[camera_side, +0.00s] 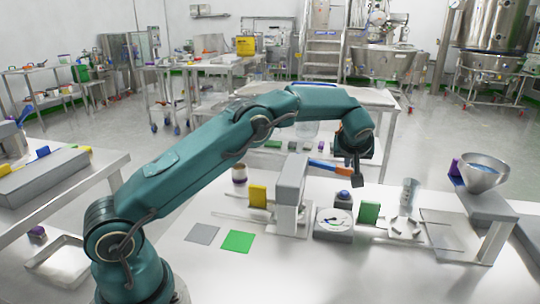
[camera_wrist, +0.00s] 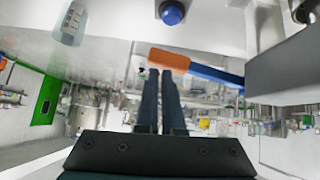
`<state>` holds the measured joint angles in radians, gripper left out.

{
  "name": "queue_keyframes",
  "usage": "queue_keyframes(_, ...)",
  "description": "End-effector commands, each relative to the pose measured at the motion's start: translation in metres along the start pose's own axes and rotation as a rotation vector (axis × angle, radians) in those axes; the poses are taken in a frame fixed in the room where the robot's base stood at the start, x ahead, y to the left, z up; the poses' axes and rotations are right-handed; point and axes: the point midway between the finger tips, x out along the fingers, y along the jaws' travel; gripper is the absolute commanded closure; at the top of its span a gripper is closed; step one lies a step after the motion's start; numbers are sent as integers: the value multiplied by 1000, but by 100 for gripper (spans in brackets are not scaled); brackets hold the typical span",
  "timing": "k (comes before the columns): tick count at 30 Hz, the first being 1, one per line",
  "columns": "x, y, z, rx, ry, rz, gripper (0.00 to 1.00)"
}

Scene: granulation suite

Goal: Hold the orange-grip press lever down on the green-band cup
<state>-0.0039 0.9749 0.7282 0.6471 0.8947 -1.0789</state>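The press lever is a blue bar with an orange grip (camera_side: 343,171), sticking out to the right from the grey press column (camera_side: 292,190) and sloping slightly down. In the wrist view the orange grip (camera_wrist: 168,60) lies just beyond my fingertips. My gripper (camera_side: 358,182) is at the lever's free end, pointing down. Its fingers (camera_wrist: 160,72) are together with only a thin gap and nothing seen between them. Whether they touch the grip is unclear. A clear cup (camera_side: 411,190) stands to the right; I cannot make out a green band on any cup.
A blue button (camera_side: 343,195) sits behind a dial gauge (camera_side: 333,222), below the lever. A green block (camera_side: 370,212) and a yellow block (camera_side: 258,196) stand on either side. A steel funnel (camera_side: 485,173) on a stand is at right. The front of the table is mostly clear.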

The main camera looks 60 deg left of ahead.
Motion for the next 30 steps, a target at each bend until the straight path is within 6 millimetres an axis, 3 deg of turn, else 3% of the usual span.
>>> queue_keyframes(1,4,-1,9,4,-23,-9,100)
queue_keyframes(22,3,-1,9,4,-23,-10,100)
queue_keyframes(30,-11,4,-8,1,-13,-3,100)
